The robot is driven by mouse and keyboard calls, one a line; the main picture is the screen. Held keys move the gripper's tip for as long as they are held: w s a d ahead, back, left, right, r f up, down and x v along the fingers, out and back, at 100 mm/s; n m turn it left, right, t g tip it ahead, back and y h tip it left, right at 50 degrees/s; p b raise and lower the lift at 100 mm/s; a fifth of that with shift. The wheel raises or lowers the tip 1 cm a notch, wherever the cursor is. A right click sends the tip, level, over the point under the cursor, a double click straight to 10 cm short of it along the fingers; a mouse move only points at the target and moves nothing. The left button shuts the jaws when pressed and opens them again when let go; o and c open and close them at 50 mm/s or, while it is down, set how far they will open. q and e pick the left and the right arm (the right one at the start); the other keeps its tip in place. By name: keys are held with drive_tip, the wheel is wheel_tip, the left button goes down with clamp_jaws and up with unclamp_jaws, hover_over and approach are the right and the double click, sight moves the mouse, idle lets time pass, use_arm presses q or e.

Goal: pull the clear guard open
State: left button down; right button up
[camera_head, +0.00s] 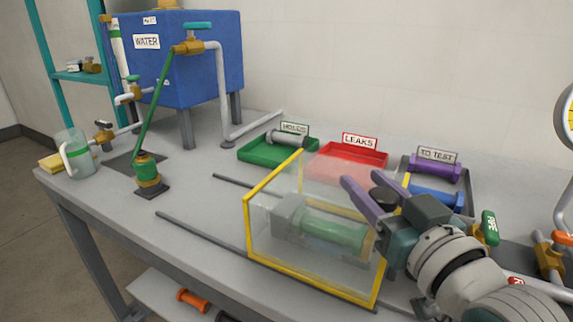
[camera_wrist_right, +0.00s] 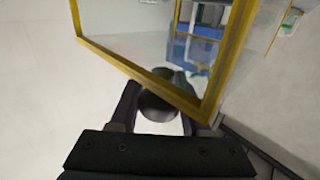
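The clear guard (camera_head: 258,226) is a see-through box with a yellow frame on the bench, over a grey-and-green pump (camera_head: 330,232). Its frame also shows in the right wrist view (camera_wrist_right: 130,65). A round black knob (camera_head: 384,197) is at the guard's right side and shows in the right wrist view (camera_wrist_right: 158,104). My right gripper (camera_head: 364,180) has its purple fingers apart, one on each side of the knob. I cannot tell if they press on it. My left gripper is not in view.
Behind the guard stand a green tray (camera_head: 252,155), a red tray (camera_head: 335,175) marked LEAKS and a grey tray (camera_head: 408,163) marked TO TEST. A blue water tank (camera_head: 215,75) and a clear jug (camera_head: 75,160) are at left. The front-left bench is mostly clear.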

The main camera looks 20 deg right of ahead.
clamp_jaws()
idle(0.9)
